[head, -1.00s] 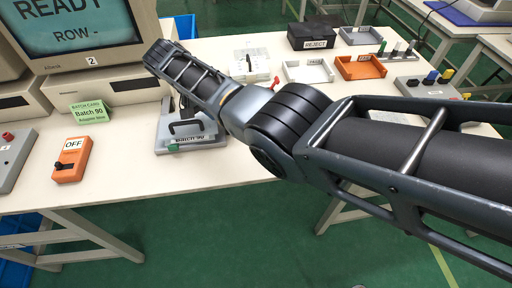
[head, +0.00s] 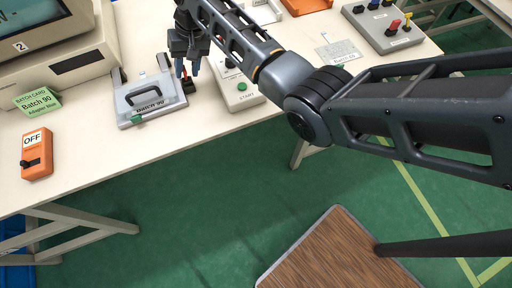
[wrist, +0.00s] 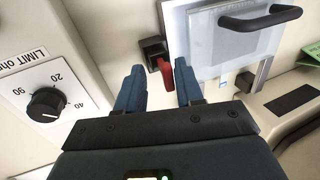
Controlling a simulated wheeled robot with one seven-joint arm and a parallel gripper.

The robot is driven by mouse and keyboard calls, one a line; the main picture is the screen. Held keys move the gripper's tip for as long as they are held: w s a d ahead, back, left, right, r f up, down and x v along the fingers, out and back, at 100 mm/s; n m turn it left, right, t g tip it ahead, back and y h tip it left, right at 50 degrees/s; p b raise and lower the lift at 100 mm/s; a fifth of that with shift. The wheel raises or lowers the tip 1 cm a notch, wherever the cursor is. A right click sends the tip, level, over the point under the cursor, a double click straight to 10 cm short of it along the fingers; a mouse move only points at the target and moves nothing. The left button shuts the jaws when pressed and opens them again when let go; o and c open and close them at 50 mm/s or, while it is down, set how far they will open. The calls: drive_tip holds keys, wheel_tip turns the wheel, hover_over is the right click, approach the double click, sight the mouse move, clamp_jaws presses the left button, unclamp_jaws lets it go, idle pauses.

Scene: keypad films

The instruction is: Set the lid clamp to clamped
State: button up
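The lid clamp has a red lever (wrist: 166,74) on a black mount (wrist: 153,48), beside the fixture with a clear lid (wrist: 230,45) and black handle. In the head view the fixture (head: 128,117) stands on the table with a "Batch 90" label, its lid lying flat. The clamp is partly hidden there behind my gripper (head: 186,72), at the fixture's right side. My gripper is open in the wrist view (wrist: 160,66). The red lever shows between its two blue fingertips, nearer the right one. I cannot tell whether a finger touches it.
A grey box with a dial marked "LIMIT ohm" (wrist: 45,100) is left of my gripper in the wrist view. A box marked START (head: 240,92) stands right of the fixture. An orange OFF switch box (head: 37,155) and a green batch card (head: 40,101) are at the left.

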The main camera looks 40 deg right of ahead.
drive_tip(key=shift+s+d+f+y+b, duration=0.1)
drive_tip(key=shift+d+f+y+b, duration=0.2)
drive_tip(key=shift+f+y+b, duration=0.25)
drive_tip(key=w+v, duration=0.1)
drive_tip(key=v, duration=0.7)
drive_tip(key=s+a+f+t+p, duration=0.1)
drive_tip(key=s+f+t, duration=0.1)
drive_tip(key=s+t, duration=0.1)
drive_tip(key=s+f+n+t+h+p, duration=0.1)
drive_tip(key=s+f+t, duration=0.1)
drive_tip(key=s, duration=0.1)
drive_tip(key=s+a+f+t+p, duration=0.1)
drive_tip(key=s+f+t, duration=0.1)
drive_tip(key=s+t, duration=0.1)
drive_tip(key=shift+s+a+n+t+h+p, duration=0.3)
drive_tip(key=shift+s+n+h, duration=0.1)
drive_tip(key=shift+s, duration=0.1)
drive_tip(key=s, duration=0.2)
drive_tip(key=s+t, duration=0.1)
drive_tip(key=s, duration=0.2)
drive_tip(key=s+t+h, duration=0.1)
drive_tip(key=s, duration=0.1)
drive_tip(key=shift+s+d+r, duration=0.1)
drive_tip(key=shift+s+r, duration=0.25)
drive_tip(key=s+a+f+m+b, duration=0.2)
drive_tip(key=s+f+m+b, duration=0.1)
drive_tip(key=s, duration=0.9)
drive_tip(key=shift+a+f+m+b, duration=0.3)
drive_tip(key=shift+f+m, duration=0.3)
drive_tip(key=shift+f, duration=0.35)
